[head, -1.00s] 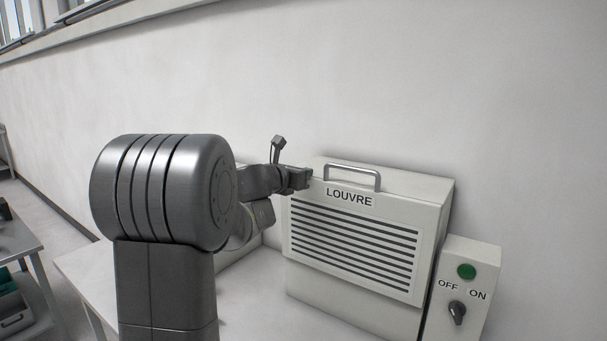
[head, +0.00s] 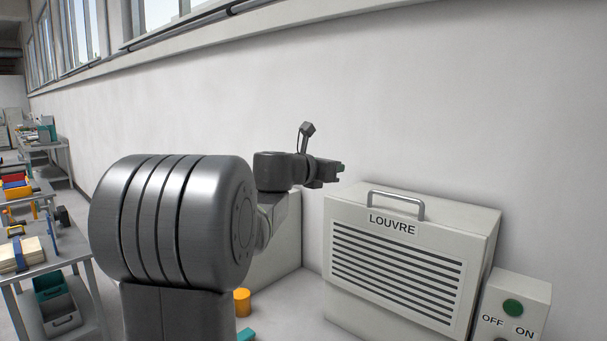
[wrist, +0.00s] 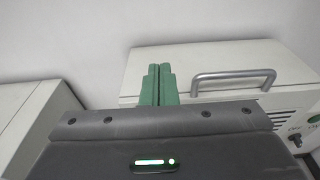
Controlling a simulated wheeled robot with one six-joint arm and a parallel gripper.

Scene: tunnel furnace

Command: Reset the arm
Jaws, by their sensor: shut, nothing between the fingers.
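My gripper (head: 340,167) is raised above the left top edge of the louvre box in the head view, apart from it. In the wrist view its green fingertips (wrist: 158,80) are together with nothing between them. The white louvre box (head: 395,262) has a metal handle (head: 397,203) on top and dark slats in front. Its top and handle (wrist: 234,78) also show in the wrist view, beyond and to the right of the fingers.
A switch box (head: 514,310) with a green button stands right of the louvre box. Another pale box (head: 287,235) stands behind my arm. Shelves with bins (head: 50,262) stand at the left. The wall above is clear.

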